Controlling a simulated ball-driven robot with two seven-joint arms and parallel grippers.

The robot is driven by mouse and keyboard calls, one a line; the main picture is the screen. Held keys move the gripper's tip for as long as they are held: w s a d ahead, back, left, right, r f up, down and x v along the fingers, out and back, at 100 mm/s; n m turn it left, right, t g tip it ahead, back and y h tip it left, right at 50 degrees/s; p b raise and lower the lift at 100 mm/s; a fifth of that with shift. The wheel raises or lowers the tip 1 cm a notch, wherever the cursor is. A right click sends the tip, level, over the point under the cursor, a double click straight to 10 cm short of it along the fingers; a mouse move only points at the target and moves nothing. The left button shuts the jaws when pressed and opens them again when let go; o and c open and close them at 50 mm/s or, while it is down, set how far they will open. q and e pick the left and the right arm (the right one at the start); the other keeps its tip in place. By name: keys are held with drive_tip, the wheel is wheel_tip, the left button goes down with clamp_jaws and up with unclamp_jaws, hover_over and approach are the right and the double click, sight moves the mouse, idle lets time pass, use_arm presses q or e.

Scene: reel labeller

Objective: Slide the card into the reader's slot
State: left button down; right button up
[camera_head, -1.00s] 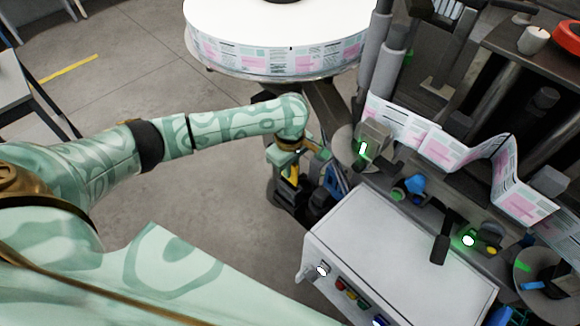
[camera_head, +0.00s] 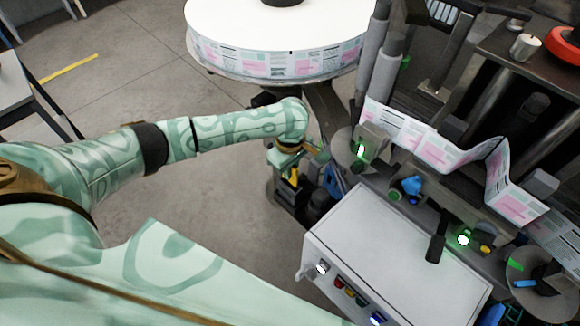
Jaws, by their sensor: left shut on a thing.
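My left arm comes in from the left, and my left gripper (camera_head: 291,178) points down beside the machine, left of the white cabinet. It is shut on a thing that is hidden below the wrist. I cannot make out the card in this view. I cannot pick out the reader or its slot with certainty. My right gripper is out of view.
A white-topped cabinet (camera_head: 395,250) with coloured buttons on its front stands right of my gripper. A large label reel (camera_head: 275,25) is behind. A printed label web (camera_head: 445,150) runs across the dark machine at right. Open floor (camera_head: 180,225) lies left.

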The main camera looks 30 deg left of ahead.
sight(290, 181)
use_arm(q)
drive_tip(key=shift+f, duration=2.35)
drive_tip(key=shift+w+r+p, duration=0.1)
drive_tip(key=shift+r+p, duration=0.3)
drive_tip(key=shift+p, duration=0.15)
drive_tip(key=shift+f, duration=0.15)
drive_tip(key=shift+f, duration=0.3)
drive_tip(key=shift+r, duration=0.1)
